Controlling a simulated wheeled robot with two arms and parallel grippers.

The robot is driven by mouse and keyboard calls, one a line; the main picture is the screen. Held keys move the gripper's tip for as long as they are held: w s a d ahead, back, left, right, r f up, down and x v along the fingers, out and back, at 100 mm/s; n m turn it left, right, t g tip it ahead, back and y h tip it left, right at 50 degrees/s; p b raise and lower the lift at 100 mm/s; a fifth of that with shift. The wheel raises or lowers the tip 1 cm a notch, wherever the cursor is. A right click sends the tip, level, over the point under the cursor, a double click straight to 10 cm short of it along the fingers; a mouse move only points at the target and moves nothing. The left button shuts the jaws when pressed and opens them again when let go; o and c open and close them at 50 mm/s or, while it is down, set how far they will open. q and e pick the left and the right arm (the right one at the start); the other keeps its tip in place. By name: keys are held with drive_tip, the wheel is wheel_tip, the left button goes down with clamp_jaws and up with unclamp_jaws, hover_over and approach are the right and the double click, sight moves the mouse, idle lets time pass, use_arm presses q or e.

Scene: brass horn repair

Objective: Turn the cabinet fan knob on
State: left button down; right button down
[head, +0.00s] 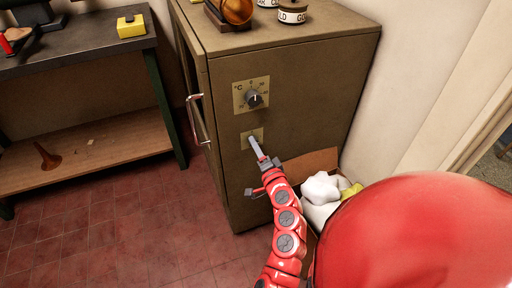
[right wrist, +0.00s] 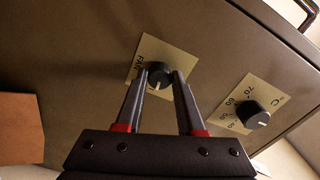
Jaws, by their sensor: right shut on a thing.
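The brown cabinet (head: 300,125) stands against the wall, with two knobs on its side panel. The fan knob (right wrist: 159,75) is round and black with a pale pointer line, on a yellowish plate marked FAN (right wrist: 140,88). My right gripper (right wrist: 163,82) is shut on the fan knob, one finger on each side. In the head view my right gripper (head: 256,147) reaches the lower plate and hides most of the knob. The temperature knob (head: 254,99) sits above it on a °C dial plate and also shows in the right wrist view (right wrist: 252,115). My left gripper is out of view.
The cabinet door handle (head: 197,118) sticks out at the left. Jars (head: 292,12) and a copper-coloured piece (head: 236,10) stand on top. A box with white cloths (head: 322,188) is close beside my right arm. A workbench (head: 95,50) stands at the left.

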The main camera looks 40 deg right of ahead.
drive_tip(key=shift+m, duration=0.8)
drive_tip(key=c, duration=0.5)
unclamp_jaws()
drive_tip(key=shift+p+v, duration=0.65)
drive_tip(key=shift+v, duration=8.1)
